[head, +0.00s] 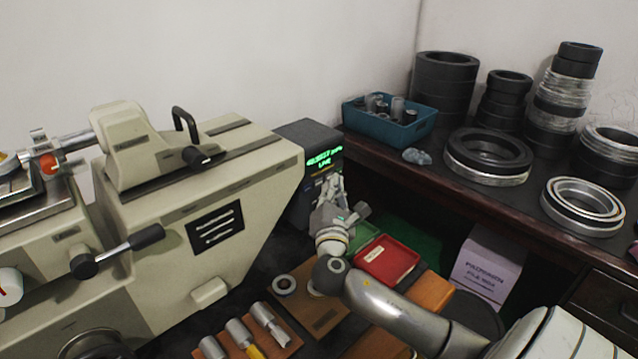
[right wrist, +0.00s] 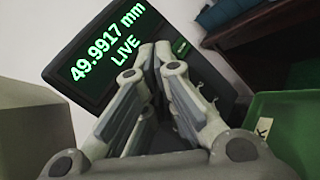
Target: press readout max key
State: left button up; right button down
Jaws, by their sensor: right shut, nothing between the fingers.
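The readout (head: 311,150) is a dark box with a green lit display, at the right end of the beige machine. My right gripper (head: 334,182) is shut and empty, right in front of the readout's face below the display. In the right wrist view the fingertips (right wrist: 155,52) are together over the panel just under the display. A green-marked key (right wrist: 181,47) shows right of the fingertips. The fingers hide other parts of the panel, and I cannot tell whether they touch it. My left gripper is not in view.
The beige measuring machine (head: 215,205) fills the left. A red tray (head: 387,262) and a green tray (right wrist: 285,125) lie below the readout. A dark shelf (head: 465,190) with a blue bin (head: 384,131) and stacked rings stands at right.

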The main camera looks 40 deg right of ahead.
jog(key=shift+w, duration=0.15)
dwell(0.7)
jog(key=shift+w, duration=0.3)
jog(key=shift+w, duration=0.3)
dwell(0.6)
jog(key=shift+s, duration=0.1)
jog(key=shift+s+p, duration=0.45)
jog(key=shift+s, duration=0.2)
jog(key=shift+s+d+p, duration=0.2)
jog(key=shift+s+p, duration=0.4)
jog(key=shift+s, duration=1.9)
jog(key=shift+r, duration=0.1)
